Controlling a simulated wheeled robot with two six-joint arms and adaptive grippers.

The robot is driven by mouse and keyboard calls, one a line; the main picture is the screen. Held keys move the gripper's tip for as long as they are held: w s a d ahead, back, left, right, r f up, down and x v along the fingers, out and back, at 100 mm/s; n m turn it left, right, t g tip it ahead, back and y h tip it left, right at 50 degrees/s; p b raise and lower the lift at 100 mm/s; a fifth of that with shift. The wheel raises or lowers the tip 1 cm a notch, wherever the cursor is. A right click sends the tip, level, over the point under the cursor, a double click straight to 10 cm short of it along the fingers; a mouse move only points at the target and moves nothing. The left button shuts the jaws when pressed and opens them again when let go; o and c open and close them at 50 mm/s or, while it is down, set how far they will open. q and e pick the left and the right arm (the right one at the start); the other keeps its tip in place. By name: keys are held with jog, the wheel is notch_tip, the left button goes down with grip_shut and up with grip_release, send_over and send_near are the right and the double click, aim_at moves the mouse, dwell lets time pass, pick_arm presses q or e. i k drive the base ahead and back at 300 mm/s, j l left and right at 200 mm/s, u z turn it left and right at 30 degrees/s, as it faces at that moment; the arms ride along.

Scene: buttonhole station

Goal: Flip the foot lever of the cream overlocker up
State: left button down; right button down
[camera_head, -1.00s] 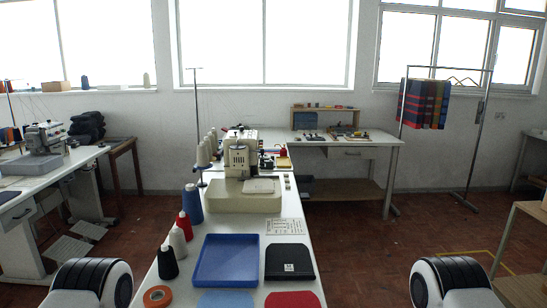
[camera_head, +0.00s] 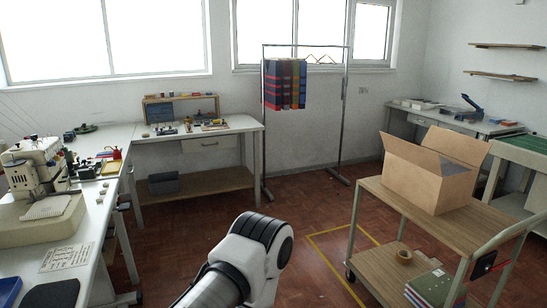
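The cream overlocker (camera_head: 34,168) stands on the white table at the left edge of the view, partly cut off by the frame. Its foot lever is too small to make out. A part of my arm shows at the bottom middle, well to the right of the overlocker. Neither of my grippers is in view.
The white table (camera_head: 88,240) runs along the left, with a work bench (camera_head: 225,128) behind it. A wooden cart (camera_head: 390,205) with an open cardboard box (camera_head: 430,170) stands at right. A garment rack (camera_head: 343,120) stands at the back.

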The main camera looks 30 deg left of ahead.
aim_at(49, 163)
jog(key=i+l, duration=0.15)
jog(key=i, duration=0.25)
jog(key=i+l+u, duration=0.1)
jog(key=i, duration=0.3)
jog(key=i+l, duration=0.25)
jog(key=i, duration=0.15)
jog(key=i+j+u, duration=0.2)
jog(key=u, duration=0.25)
jog(key=i+u, duration=1.05)
jog(key=u, duration=0.2)
jog(key=i+l+u, duration=0.25)
jog(key=u, duration=0.2)
jog(key=i+l+u, duration=0.15)
jog(key=i+u, duration=0.3)
jog(key=i+l+u, duration=0.25)
jog(key=i+u, duration=0.2)
jog(key=i+l+u, duration=0.25)
jog(key=l+u, duration=0.2)
